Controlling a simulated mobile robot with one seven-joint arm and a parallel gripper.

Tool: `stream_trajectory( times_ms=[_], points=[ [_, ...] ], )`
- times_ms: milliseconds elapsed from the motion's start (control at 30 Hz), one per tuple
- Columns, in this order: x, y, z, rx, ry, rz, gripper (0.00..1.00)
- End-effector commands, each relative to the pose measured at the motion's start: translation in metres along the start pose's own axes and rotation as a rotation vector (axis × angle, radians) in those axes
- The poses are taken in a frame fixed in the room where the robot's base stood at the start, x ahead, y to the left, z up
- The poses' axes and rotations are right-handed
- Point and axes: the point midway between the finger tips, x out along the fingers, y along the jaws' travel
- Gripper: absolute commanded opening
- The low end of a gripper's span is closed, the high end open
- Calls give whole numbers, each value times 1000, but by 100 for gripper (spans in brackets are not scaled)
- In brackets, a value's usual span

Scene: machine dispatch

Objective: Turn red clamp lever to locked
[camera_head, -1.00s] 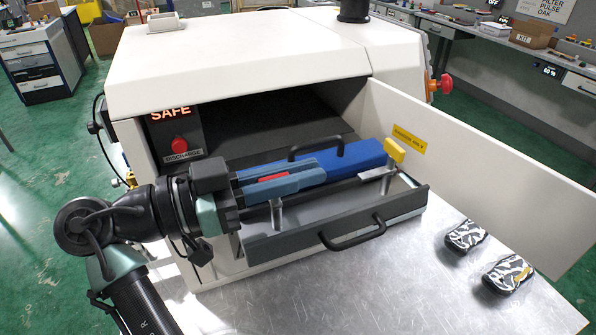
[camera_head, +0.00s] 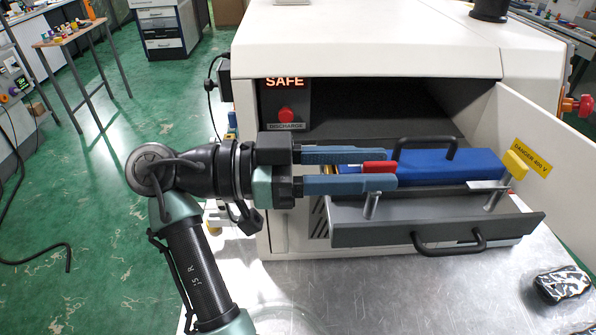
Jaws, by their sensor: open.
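The red clamp lever (camera_head: 380,167) shows as a small red block near the left end of the pulled-out drawer (camera_head: 430,232) of the white machine. My gripper (camera_head: 393,167) reaches in from the left with its two blue fingers open. In the picture the red block sits between the fingertips, one finger above it and one below. Whether either finger touches it I cannot tell. A metal post (camera_head: 371,206) stands just below it. The lower finger hides part of the lever's surroundings. A yellow lever (camera_head: 515,164) stands at the drawer's right end.
A blue block with a black handle (camera_head: 425,145) lies behind the fingers. The machine's panel reads SAFE above a red discharge button (camera_head: 286,115). An open white door (camera_head: 550,150) stands at the right.

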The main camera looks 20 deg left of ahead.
Motion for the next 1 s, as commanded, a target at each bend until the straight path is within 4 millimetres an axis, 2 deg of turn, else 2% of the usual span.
stream_trajectory(
  times_ms=[33, 100, 400, 600, 1000],
  points=[
    [-16, -1, 3, 2, 1, -7, 41],
    [-33, -1, 3, 1, 0, -7, 41],
    [-70, 0, 2, 0, -1, -1, 41],
    [-81, 0, 1, -1, -1, 1, 41],
    [-82, 0, 0, -1, -1, 1, 41]
  ],
)
